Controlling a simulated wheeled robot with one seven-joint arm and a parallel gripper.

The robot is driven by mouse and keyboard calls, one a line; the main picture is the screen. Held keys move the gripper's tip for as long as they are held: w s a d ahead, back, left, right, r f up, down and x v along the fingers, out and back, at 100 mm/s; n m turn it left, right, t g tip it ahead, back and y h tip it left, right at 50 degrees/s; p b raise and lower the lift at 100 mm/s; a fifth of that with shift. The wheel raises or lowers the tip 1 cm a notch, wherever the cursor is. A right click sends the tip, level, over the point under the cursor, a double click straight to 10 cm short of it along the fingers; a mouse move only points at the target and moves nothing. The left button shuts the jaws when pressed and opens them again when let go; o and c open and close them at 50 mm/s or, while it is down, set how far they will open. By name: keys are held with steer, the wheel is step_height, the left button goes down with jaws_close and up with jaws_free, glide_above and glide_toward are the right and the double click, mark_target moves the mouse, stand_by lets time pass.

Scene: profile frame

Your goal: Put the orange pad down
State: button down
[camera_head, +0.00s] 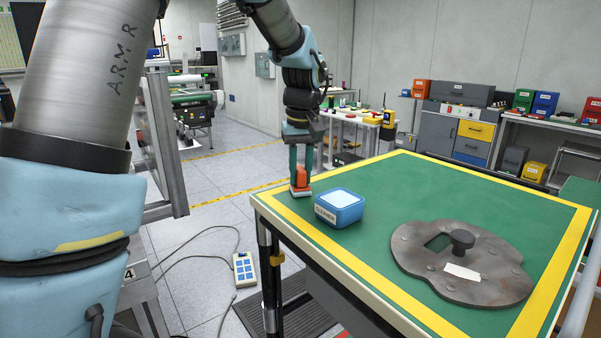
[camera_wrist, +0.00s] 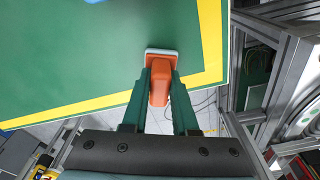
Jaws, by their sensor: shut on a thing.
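The orange pad (camera_head: 300,182) has an orange grip on top and a pale, flat sole. My gripper (camera_head: 301,168) points down and is shut on its orange grip. In the wrist view the pad (camera_wrist: 160,86) sits between the two green fingers of my gripper (camera_wrist: 161,74). In the head view the pad is over the yellow border at the left corner of the green table (camera_head: 420,205). I cannot tell whether its sole touches the tabletop. A blue tub labelled cleaner (camera_head: 340,212), with a pale top, stands just right of the pad.
A grey metal plate (camera_head: 415,270) with a dark knob (camera_head: 462,241) and a white label lies on the table's right part. The green surface behind the tub and plate is clear. A metal frame (camera_wrist: 292,60) stands beside the table edge in the wrist view.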

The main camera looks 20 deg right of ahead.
mark_target(302, 171)
steer(key=shift+f, duration=0.15)
steer(key=c, duration=0.7)
jaws_free()
step_height(302, 171, up, 12)
steer(key=s+b, duration=0.1)
steer(key=a+f, duration=0.6)
steer(key=a, duration=0.3)
steer(key=a+f, duration=0.7)
steer(key=a, duration=0.3)
steer(key=s+a+f, duration=0.2)
steer(key=a, duration=0.1)
steer(key=s+a+f, duration=0.3)
steer(key=a, duration=0.1)
steer(key=s+a+f, duration=0.3)
steer(key=a, duration=0.1)
steer(key=shift+w+r, duration=0.1)
